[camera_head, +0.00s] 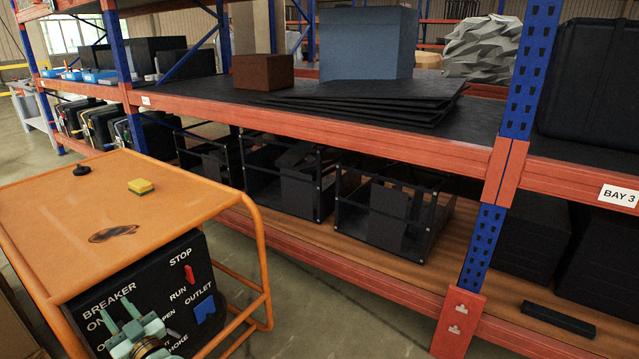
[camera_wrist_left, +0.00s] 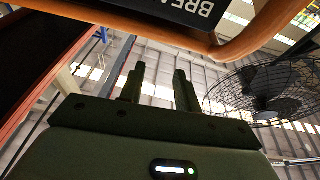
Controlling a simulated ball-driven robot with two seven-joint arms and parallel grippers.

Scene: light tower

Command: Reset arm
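My left gripper (camera_head: 136,328) shows at the lower left of the head view, in front of the black control panel (camera_head: 150,290) of an orange-framed machine. In the left wrist view its two dark fingers (camera_wrist_left: 158,85) stand apart with nothing between them. In that view the orange frame tube (camera_wrist_left: 190,42) and part of the panel lie beyond the fingertips, and I see a gap between them. The panel carries a red switch (camera_head: 189,274) and a blue outlet cover (camera_head: 205,309). My right gripper is in neither view.
The machine's orange top (camera_head: 90,205) holds a yellow sponge (camera_head: 140,186), a black knob-like piece (camera_head: 82,170) and a dark stain. A rack with orange beams (camera_head: 330,132) and blue posts stands behind and right. A fan (camera_wrist_left: 265,90) shows in the wrist view.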

